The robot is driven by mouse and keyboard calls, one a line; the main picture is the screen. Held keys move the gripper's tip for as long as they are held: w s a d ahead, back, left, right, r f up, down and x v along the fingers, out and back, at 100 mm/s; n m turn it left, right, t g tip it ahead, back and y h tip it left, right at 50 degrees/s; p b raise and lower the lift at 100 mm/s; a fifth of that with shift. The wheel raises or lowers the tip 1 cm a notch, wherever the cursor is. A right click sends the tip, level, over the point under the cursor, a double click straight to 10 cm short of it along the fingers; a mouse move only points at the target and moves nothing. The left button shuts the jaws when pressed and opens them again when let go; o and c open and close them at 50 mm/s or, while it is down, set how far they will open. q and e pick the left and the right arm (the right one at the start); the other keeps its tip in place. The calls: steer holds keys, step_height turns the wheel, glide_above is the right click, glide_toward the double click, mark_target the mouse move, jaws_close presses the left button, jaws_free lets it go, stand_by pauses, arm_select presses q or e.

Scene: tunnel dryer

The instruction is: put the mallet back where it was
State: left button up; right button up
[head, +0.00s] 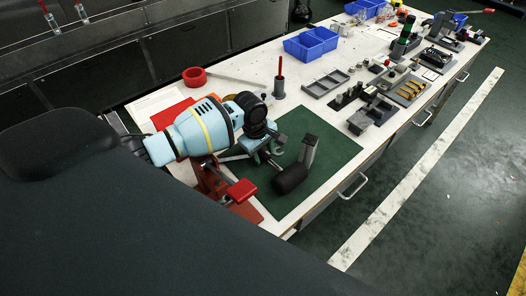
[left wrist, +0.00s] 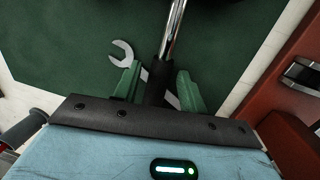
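The mallet has a black head (head: 290,178), low over or on the green mat (head: 335,143); I cannot tell whether it touches. In the left wrist view its chrome shaft (left wrist: 172,35) runs down to a black grip (left wrist: 157,82). My left gripper (head: 270,149) is low over the mat, its green fingers (left wrist: 158,78) on either side of this grip. Narrow gaps show between the fingers and the grip, so it looks open around it. A grey spanner (left wrist: 121,53) lies on the mat and passes under the grip. My right gripper is not in view.
A red fixture (head: 241,191) stands close to the left arm. A grey upright piece (head: 309,150) rises beside the mallet head. A grey tray (head: 325,84), blue bins (head: 311,43) and a grey cup (head: 279,90) stand farther along the bench. The mat's right part is clear.

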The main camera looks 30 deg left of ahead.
arm_select(q)
steer(key=shift+o, duration=0.2)
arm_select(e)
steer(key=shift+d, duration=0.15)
arm_select(q)
step_height(320, 180, up, 12)
steer(key=s+a+p, duration=0.1)
steer(key=p, duration=0.1)
steer(key=shift+s+a, duration=0.3)
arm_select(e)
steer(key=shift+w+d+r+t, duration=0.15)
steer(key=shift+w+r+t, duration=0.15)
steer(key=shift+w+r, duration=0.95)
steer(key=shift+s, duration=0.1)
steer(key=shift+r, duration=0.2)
